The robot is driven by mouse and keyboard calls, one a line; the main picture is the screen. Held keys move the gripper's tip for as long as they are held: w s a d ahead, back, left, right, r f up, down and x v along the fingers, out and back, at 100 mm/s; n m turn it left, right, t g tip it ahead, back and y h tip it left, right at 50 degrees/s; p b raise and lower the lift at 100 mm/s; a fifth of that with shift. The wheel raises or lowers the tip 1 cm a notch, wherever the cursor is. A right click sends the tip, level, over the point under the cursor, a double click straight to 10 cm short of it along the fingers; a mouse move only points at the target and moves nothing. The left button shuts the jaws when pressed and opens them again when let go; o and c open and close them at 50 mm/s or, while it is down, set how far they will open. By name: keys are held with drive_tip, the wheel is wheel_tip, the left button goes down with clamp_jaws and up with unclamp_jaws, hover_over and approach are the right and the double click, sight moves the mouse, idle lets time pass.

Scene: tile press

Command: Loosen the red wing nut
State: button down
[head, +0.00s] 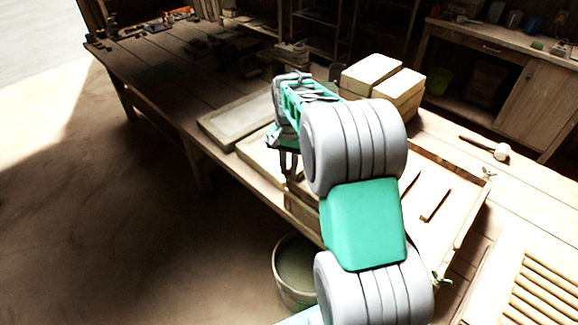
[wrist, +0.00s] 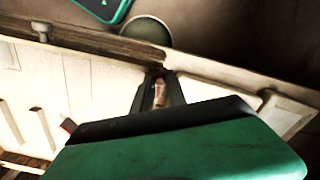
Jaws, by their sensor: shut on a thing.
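My gripper (wrist: 159,80) points down at the front left corner of the wooden tile press. In the wrist view its dark fingers are closed around a small reddish-brown piece (wrist: 160,92), which I take to be the red wing nut; the fingers hide most of it. The press frame (wrist: 100,45) runs along the near side. In the head view my gripper (head: 289,163) shows from behind at the same corner, and my arm covers much of the press (head: 465,215). A grey knob (wrist: 41,29) stands on the frame's edge in the wrist view.
A bucket (head: 293,275) stands on the floor below the corner. A grey slab (head: 232,120) lies left of the press, and pale blocks (head: 372,72) are stacked behind. A mallet (head: 500,152) lies at the right. A small red patch (wrist: 68,125) shows beside my gripper's body.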

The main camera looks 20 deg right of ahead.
sight(289, 172)
drive_tip(key=shift+w+r+n, duration=0.1)
drive_tip(key=shift+n, duration=0.8)
drive_tip(key=c, duration=1.4)
unclamp_jaws()
drive_tip(key=shift+o, duration=0.2)
wheel_tip(289, 172, up, 7)
drive_tip(key=shift+f, duration=0.1)
drive_tip(key=shift+r, duration=0.45)
